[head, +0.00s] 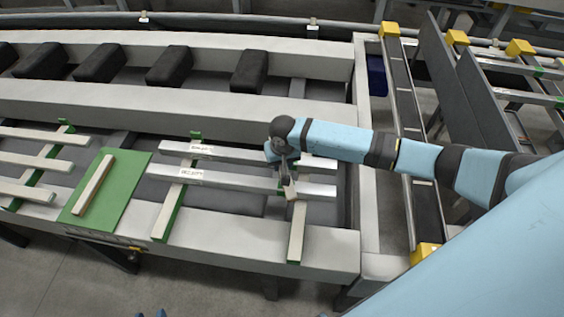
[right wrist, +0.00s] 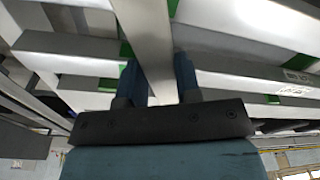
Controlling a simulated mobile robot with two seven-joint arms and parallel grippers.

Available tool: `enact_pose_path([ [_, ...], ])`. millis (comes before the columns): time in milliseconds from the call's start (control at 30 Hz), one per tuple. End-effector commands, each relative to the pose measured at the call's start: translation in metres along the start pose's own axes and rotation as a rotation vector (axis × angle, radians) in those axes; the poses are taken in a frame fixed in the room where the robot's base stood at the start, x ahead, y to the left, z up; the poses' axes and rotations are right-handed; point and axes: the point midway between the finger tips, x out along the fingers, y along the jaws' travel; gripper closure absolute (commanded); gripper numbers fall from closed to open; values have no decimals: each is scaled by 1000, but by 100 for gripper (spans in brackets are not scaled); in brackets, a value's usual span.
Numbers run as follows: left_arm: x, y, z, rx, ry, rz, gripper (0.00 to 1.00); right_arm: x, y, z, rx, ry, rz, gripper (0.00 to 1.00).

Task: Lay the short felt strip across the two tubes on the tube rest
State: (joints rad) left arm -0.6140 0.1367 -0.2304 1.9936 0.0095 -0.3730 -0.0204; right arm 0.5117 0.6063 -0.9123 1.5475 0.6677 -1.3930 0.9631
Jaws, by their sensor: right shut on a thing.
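Two pale tubes with printed labels, the far tube (head: 220,153) and the near tube (head: 225,178), lie side by side on the tube rest, whose front-to-back bars (head: 167,212) have green edges. My right gripper (head: 290,188) is at the right part of the tubes, shut on a pale strip (right wrist: 146,45). In the right wrist view this strip runs between the fingers and passes in front of the tubes; I cannot tell whether it touches them.
A green mat (head: 125,188) with another pale strip (head: 94,185) on it lies left of the rest. Several pale bars (head: 35,161) lie further left. Dark blocks (head: 170,66) stand in the channel behind. A conveyor with yellow ends (head: 427,252) is at the right.

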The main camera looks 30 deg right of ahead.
Motion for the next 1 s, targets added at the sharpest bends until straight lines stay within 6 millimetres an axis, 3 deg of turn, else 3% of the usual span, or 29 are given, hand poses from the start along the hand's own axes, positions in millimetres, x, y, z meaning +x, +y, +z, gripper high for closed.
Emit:
enact_pose_path([
  [767, 1, -2, 6, -1, -6, -5, 57, 12, 0, 2, 1, 0, 0, 94],
  [800, 1, -2, 6, -1, -6, -5, 57, 12, 0, 1, 0, 0, 0, 60],
  [900, 1, -2, 6, -1, -6, -4, 57, 12, 0, 1, 0, 0, 0, 39],
  [1000, 0, -2, 6, -1, -6, -4, 57, 12, 0, 1, 0, 0, 0, 39],
])
